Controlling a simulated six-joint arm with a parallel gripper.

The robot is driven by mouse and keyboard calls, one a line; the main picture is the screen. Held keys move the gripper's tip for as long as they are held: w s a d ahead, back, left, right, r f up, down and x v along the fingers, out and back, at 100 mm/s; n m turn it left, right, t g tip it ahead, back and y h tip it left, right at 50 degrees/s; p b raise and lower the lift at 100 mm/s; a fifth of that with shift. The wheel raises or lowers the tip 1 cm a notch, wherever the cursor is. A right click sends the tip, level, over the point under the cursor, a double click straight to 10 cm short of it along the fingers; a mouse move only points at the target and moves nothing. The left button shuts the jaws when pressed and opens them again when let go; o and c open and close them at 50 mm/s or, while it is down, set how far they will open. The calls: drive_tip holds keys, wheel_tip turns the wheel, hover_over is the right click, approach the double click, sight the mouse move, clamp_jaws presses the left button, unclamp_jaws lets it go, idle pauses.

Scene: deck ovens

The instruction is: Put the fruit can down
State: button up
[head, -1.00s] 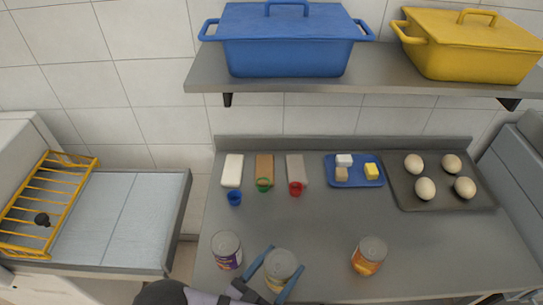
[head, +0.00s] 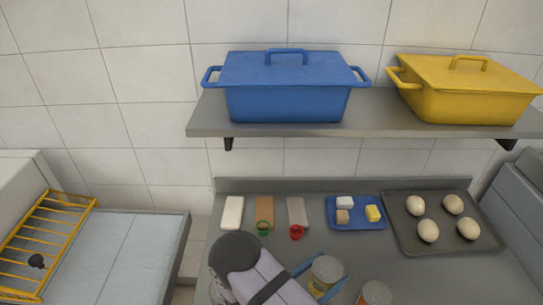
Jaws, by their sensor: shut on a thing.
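My gripper (head: 331,268) is at the lower middle of the head view, with its blue fingers shut on the fruit can (head: 325,275). The can has a pale metal lid and a yellowish label, and it looks upright. Its lower part is hidden by a finger and the picture's bottom edge, so I cannot tell whether its base touches the counter (head: 460,275).
An orange-labelled can (head: 375,293) stands close to the right. A shelf (head: 290,128) overhangs the back.

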drive_tip(key=shift+w, duration=0.1)
drive_tip(key=w+a+n+t+y+b, duration=0.3)
drive_tip(key=w+n+y, duration=0.15)
drive_tip(key=w, duration=0.25)
drive_tip(key=w+a+n+t+y+b, duration=0.3)
drive_tip(key=w+a+y, duration=0.15)
drive_tip(key=w, duration=0.25)
drive_tip(key=a+r+n+g+y+b, duration=0.1)
drive_tip(key=a+r+n+y+b, duration=0.4)
drive_tip(key=y, duration=0.9)
drive_tip(key=a+n+b, duration=0.1)
drive_tip(key=a+n, duration=0.1)
drive_tip(key=n, duration=0.1)
drive_tip(key=shift+s+a+r+n, duration=0.2)
drive_tip(key=shift+s+n, duration=0.15)
drive_tip(key=shift+s, duration=0.05)
drive_tip(key=shift+s+a+r+n+g+y+b, duration=0.1)
drive_tip(key=shift+s+a+n+g+y+b, duration=0.2)
drive_tip(key=shift+s+y, duration=0.2)
drive_tip(key=shift+s+a+r+n+g+y+b, duration=0.15)
drive_tip(key=shift+s+a+n+g+y, duration=0.1)
drive_tip(key=shift+s+n+g+y, duration=0.2)
drive_tip(key=shift+f+p, duration=0.4)
drive_tip(key=shift+f, duration=2.85)
